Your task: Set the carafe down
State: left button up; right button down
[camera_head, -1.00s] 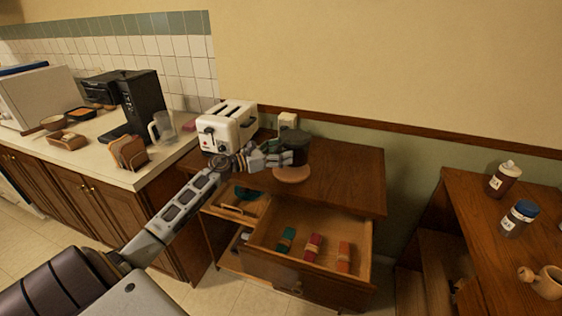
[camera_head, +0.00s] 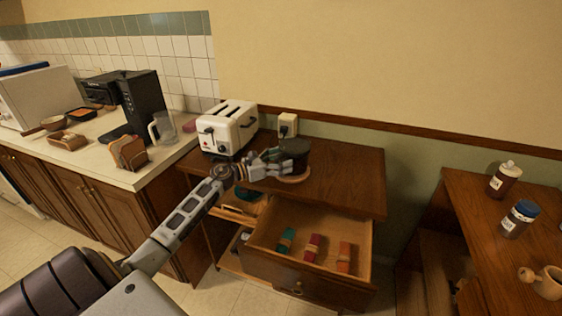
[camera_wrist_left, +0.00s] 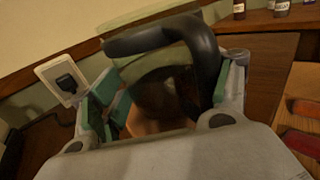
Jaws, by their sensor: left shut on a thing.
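The carafe (camera_head: 296,147) is dark, with a greenish-grey lid and a black handle. My left gripper (camera_head: 282,162) is shut on it, over the wooden cabinet top beside the toaster. A round tan mat (camera_head: 298,179) shows just below the carafe and is partly hidden by the gripper. I cannot tell whether the carafe touches the mat. In the left wrist view, the carafe's black handle (camera_wrist_left: 205,55) arches up between the fingers and its lid (camera_wrist_left: 150,62) looks upright or slightly tilted. My right gripper is not in view.
A white toaster (camera_head: 228,127) stands left of the carafe, with a wall outlet (camera_head: 288,122) behind. An open drawer (camera_head: 262,240) below holds several coloured bundles. The cabinet top (camera_head: 345,190) is clear to the right. A glass pitcher (camera_head: 162,127) stands on the left counter.

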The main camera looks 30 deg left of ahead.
pick_arm(q)
jog(key=o, duration=1.3)
jog(key=shift+o, duration=1)
jog(key=shift+s+a, duration=0.1)
jog(key=shift+s, duration=0.1)
